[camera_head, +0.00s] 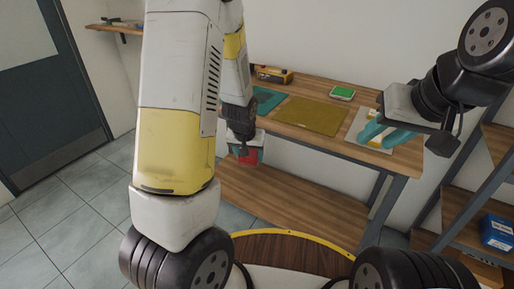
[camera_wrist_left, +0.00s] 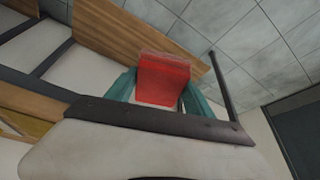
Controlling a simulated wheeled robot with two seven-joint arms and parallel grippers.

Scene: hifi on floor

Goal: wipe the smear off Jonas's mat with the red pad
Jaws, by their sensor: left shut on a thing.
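My left gripper (camera_head: 245,150) is shut on the red pad (camera_head: 250,156), in front of the bench's near edge and below its top. In the left wrist view the red pad (camera_wrist_left: 163,78) sits between its teal fingers. On the bench lie a teal mat (camera_head: 266,99), partly hidden by my left arm, an olive mat (camera_head: 310,116) in the middle and a pale mat (camera_head: 357,122) at right. I cannot tell which is Jonas's; no smear is clear at this size. My right gripper (camera_head: 386,133) has its teal fingers apart over the pale mat, with nothing visible between them.
A green-topped block (camera_head: 342,93) and a yellow-and-dark box (camera_head: 273,74) stand at the back of the wooden bench (camera_head: 294,82). A lower shelf (camera_head: 290,205) runs beneath. A shelf unit with a blue box (camera_head: 497,232) stands at right. Tiled floor is open at left.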

